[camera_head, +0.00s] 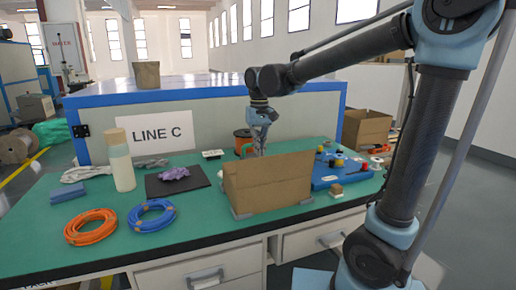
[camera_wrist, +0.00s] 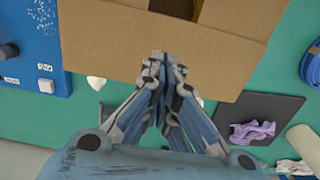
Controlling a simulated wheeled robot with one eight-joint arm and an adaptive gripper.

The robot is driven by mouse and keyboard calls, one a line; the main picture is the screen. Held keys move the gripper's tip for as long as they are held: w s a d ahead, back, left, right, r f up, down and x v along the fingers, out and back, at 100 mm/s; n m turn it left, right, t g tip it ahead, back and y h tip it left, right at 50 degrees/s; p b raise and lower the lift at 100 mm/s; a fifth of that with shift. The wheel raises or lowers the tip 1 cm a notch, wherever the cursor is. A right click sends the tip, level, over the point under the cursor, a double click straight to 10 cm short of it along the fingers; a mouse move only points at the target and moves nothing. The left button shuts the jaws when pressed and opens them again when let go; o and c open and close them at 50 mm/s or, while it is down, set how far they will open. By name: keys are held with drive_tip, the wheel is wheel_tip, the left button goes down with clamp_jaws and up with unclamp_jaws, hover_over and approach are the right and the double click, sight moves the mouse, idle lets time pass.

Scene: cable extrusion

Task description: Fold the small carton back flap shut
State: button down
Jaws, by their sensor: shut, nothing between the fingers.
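The small brown carton (camera_head: 268,188) stands on the green bench top in the head view, with its front face toward that camera. My gripper (camera_head: 260,151) is behind the carton, pointing down, its fingertips partly hidden by the carton's upper edge. In the wrist view the carton's back flap (camera_wrist: 105,42) is a wide brown panel across the top, with a piece of the dark opening (camera_wrist: 178,7) beyond it. My shut, empty gripper (camera_wrist: 165,58) is at the middle of this panel's near edge. I cannot tell whether the fingertips touch it.
A blue board (camera_head: 338,170) with knobs lies right of the carton. A black mat (camera_head: 190,184) with purple cloth, a bottle (camera_head: 119,165), and orange (camera_head: 90,227) and blue (camera_head: 151,216) cable coils lie left. The LINE C panel (camera_head: 220,127) stands behind.

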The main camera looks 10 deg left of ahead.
drive_tip(key=shift+r, duration=2.9)
drive_tip(key=shift+m, duration=0.7)
drive_tip(key=d+f, duration=0.1)
drive_tip(key=d, duration=0.3)
drive_tip(key=d+f, duration=0.1)
drive_tip(key=d, duration=0.2)
drive_tip(key=d+f, duration=0.1)
drive_tip(key=d, duration=0.3)
drive_tip(key=shift+s+d, duration=0.3)
drive_tip(key=shift+d, duration=0.05)
drive_tip(key=s+d+f+m, duration=0.1)
drive_tip(key=s+d+f, duration=0.3)
drive_tip(key=d+f, duration=0.2)
drive_tip(key=s+d+f+m+t, duration=0.1)
drive_tip(key=s+d+f+m, duration=0.1)
drive_tip(key=s+d+f, duration=0.3)
drive_tip(key=s+d+f+m+t, duration=0.1)
drive_tip(key=s+d+f, duration=0.4)
drive_tip(key=d, duration=0.7)
wheel_tip(320, 180, down, 3)
drive_tip(key=shift+d+r+m, duration=0.1)
drive_tip(key=shift+d+m, duration=0.2)
